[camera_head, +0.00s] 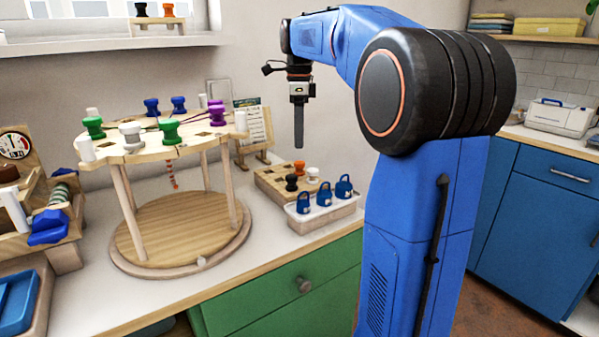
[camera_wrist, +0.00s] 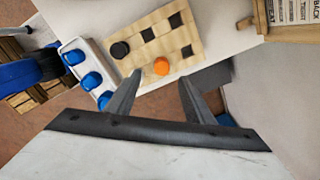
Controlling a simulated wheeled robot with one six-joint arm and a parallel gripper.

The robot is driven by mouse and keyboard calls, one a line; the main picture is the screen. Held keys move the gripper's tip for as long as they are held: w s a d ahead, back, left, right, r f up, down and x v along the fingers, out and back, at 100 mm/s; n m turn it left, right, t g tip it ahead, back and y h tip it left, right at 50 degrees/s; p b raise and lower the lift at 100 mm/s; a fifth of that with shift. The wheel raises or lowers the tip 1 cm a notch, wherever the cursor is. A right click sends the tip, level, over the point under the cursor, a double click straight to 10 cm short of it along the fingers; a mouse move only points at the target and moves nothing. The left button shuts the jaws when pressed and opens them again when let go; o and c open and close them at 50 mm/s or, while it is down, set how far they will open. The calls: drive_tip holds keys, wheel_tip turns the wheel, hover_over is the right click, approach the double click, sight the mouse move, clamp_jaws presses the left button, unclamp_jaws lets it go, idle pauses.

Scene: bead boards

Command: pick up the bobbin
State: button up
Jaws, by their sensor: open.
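My gripper (camera_head: 299,143) hangs pointing down above and behind the small wooden board (camera_head: 270,187), clear of it. In the wrist view its two dark fingers (camera_wrist: 161,78) are spread apart with nothing between them. Green (camera_head: 170,131), white (camera_head: 130,133), blue and purple bobbins stand on the round wooden stand (camera_head: 185,150).
A white tray (camera_head: 333,217) with blue handled pieces (camera_head: 323,196) sits in front of the board, near the counter edge. A printed card on an easel (camera_head: 252,125) stands behind. The tall round stand is on the left. A shelf (camera_head: 115,44) above holds more bobbins.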

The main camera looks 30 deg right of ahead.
sight(299, 162)
drive_tip(key=shift+w+d+f, duration=0.1)
drive_tip(key=shift+f, duration=2.25)
drive_tip(key=shift+w+d+f, duration=0.1)
drive_tip(key=shift+f, duration=2.25)
drive_tip(key=c, duration=1.1)
